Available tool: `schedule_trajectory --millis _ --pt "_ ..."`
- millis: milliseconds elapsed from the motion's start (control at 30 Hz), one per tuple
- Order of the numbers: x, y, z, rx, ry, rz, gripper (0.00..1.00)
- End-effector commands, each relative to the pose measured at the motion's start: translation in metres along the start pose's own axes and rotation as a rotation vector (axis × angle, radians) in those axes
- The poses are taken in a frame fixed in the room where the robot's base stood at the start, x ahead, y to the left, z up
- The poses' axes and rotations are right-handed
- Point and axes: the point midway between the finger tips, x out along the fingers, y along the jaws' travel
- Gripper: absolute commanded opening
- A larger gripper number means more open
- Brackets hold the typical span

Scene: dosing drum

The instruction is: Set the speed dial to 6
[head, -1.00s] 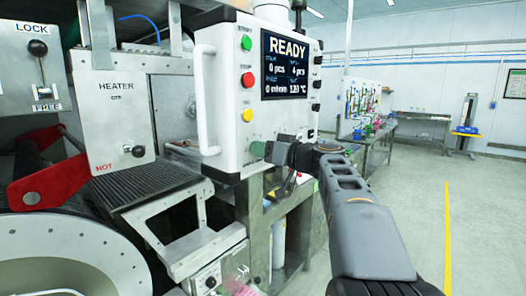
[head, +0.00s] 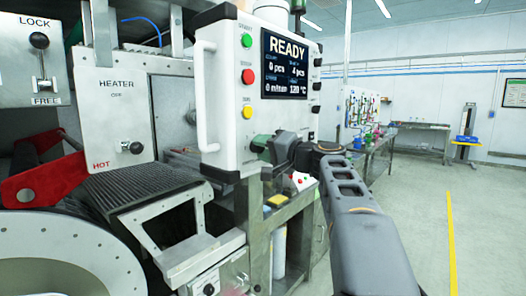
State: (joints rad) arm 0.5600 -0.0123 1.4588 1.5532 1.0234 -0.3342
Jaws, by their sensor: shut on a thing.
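The white control panel (head: 222,150) stands upright in the middle, with green, red and yellow buttons beside a dark screen (head: 285,66). The screen reads READY, 0 m/min and 120 °C. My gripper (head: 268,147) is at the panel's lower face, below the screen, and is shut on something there. The dial's scale and pointer cannot be read.
A white handle (head: 206,100) juts from the panel's left edge. Left of it are the heater plate (head: 122,110), a red lever (head: 40,180) and a ribbed belt (head: 135,180). A metal bracket (head: 190,250) sticks out below. Open floor lies to the right.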

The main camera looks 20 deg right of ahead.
Motion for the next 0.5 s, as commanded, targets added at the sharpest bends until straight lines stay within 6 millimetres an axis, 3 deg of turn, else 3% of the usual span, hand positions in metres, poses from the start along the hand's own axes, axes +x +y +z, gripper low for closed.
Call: schedule_trajectory --millis 500 --pt "0.0003 0.0001 0.0011 0.489 0.027 -0.005 0.15"
